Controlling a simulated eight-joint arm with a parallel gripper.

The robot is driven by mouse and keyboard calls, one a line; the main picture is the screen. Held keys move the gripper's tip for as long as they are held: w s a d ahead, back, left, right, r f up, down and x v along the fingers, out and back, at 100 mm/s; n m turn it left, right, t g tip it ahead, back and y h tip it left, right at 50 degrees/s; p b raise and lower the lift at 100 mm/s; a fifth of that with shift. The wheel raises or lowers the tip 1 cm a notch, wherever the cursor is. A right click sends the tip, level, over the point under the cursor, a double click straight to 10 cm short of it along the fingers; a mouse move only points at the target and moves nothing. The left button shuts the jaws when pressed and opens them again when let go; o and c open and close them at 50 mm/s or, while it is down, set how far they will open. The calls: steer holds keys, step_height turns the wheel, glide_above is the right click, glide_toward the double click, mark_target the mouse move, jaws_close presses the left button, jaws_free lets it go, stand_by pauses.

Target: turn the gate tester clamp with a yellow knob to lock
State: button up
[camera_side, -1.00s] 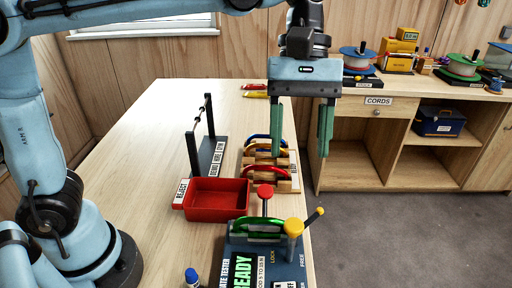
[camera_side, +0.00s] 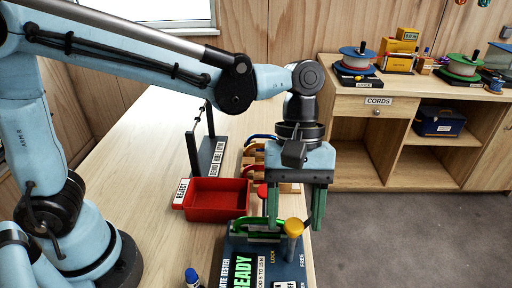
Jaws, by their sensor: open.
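The gate tester (camera_side: 262,268) is a dark box at the table's front right, with a lit "READY" panel and the words LOCK and FREE. Its clamp has a yellow knob (camera_side: 294,228) standing upright near the LOCK and FREE marks. A green carabiner (camera_side: 258,226) lies on the tester, partly hidden by my gripper. My gripper (camera_side: 295,224) points down with its green fingers apart, one on each side of the yellow knob in the picture. Whether the fingers touch it I cannot tell. The clamp's lever is mostly hidden behind the gripper.
A red reject tray (camera_side: 216,210) sits left of the gripper. A dark rack (camera_side: 208,155) and a wooden holder with carabiners (camera_side: 256,172) stand behind it. A blue-capped object (camera_side: 192,277) is at the front.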

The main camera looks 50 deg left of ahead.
jaws_close()
stand_by(0.3)
steer(key=shift+n, duration=0.4)
steer(key=n+t, duration=0.1)
steer(key=n, duration=0.1)
steer(key=shift+s+a+n+h, duration=0.1)
steer(key=shift+a+n+h, duration=0.05)
steer(key=shift+n+h, duration=0.2)
steer(key=n+t, duration=0.1)
steer(key=n, duration=0.3)
steer(key=shift+s+n+t+h, duration=0.2)
steer(key=shift+n+t+h, duration=0.05)
steer(key=shift+n+t, duration=0.15)
steer(key=n+t, duration=0.1)
steer(key=n, duration=0.3)
steer(key=shift+s+t, duration=0.15)
steer(key=shift+t, duration=0.25)
steer(key=shift+s+n+t+y, duration=0.15)
steer(key=shift+n+t+y, duration=0.35)
steer(key=shift+n, duration=1.55)
